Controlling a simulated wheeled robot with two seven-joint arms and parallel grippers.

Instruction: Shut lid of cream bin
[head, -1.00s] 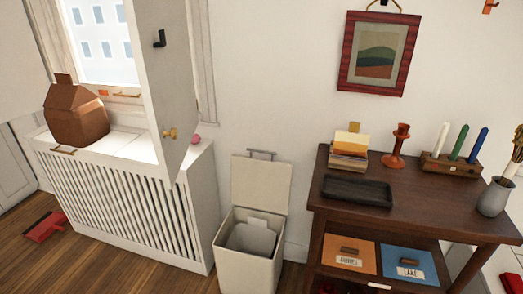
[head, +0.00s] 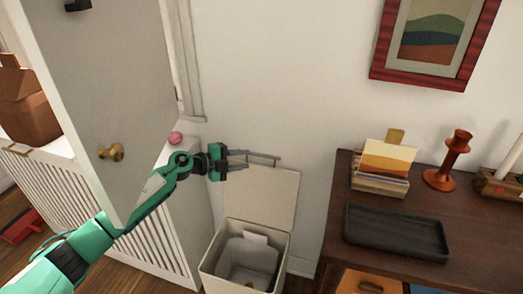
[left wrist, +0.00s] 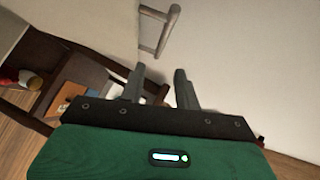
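The cream bin (head: 284,262) stands on the floor against the wall. Its lid (head: 268,195) is up, leaning back near the wall, with a metal bar handle (head: 263,159) along its top edge. The bin's inside is visible, with a grey-white thing in it. My left gripper (head: 246,160) is at the lid's top left, close to the handle. In the left wrist view its two fingers (left wrist: 159,75) are apart with nothing between them, and the handle (left wrist: 166,32) lies just beyond their tips. My right gripper is not in view.
An open white door (head: 115,85) with a brass knob and a slatted white cabinet (head: 160,235) stand left of the bin. A dark wooden table (head: 470,220) stands to the right, with a black tray (head: 397,232) on it. A pink ball (head: 175,138) lies on the cabinet.

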